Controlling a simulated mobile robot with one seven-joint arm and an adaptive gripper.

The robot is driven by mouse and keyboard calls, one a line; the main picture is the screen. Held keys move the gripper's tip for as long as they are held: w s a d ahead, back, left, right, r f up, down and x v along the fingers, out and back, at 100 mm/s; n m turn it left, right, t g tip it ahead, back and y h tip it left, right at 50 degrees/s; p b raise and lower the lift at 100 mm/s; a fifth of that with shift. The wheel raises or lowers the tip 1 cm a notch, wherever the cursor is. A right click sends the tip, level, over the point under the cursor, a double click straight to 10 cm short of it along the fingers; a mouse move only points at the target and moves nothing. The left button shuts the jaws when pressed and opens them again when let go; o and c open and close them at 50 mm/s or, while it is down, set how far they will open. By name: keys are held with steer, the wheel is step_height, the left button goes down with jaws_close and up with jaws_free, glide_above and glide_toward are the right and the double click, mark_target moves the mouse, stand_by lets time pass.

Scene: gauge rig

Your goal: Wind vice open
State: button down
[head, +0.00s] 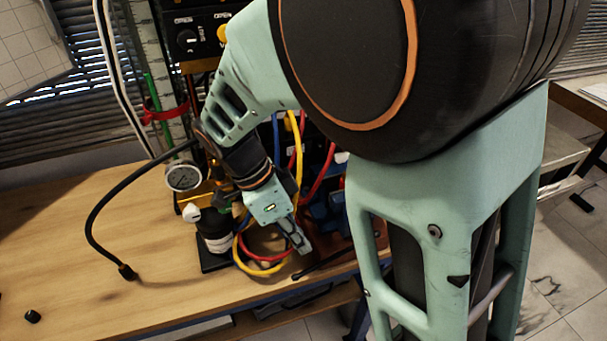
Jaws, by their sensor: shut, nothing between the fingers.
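The blue vice (327,217) is at the bench's right part, largely hidden behind my arm and gripper. A thin dark bar (322,263), which looks like the vice's handle, slants up to the right near the bench's front edge, with a knob at its lower left end. My gripper (301,246) points down to the right, with its fingers together and nothing between them. Its tips show just above and left of the bar in the picture. I cannot tell whether they touch it. The vice's jaws and screw are hidden, so their opening does not show.
Yellow, red and blue hoses (243,262) loop beside my gripper. A pressure gauge (184,176) and a dark cylinder (214,236) stand to the left. A black hose (92,215) curves onto the wooden bench (75,270). A small black cap (32,316) lies front left. The bench's left part is mostly clear.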

mark_target(317, 265)
steer(key=x, duration=0.5)
steer(key=shift+f, duration=0.1)
steer(key=f+b, duration=0.1)
steer(key=f+h+b, duration=0.1)
steer(key=f+b, duration=0.1)
steer(key=shift+w+d+f+h, duration=0.1)
steer(key=shift+d+h, duration=0.2)
stand_by(0.5)
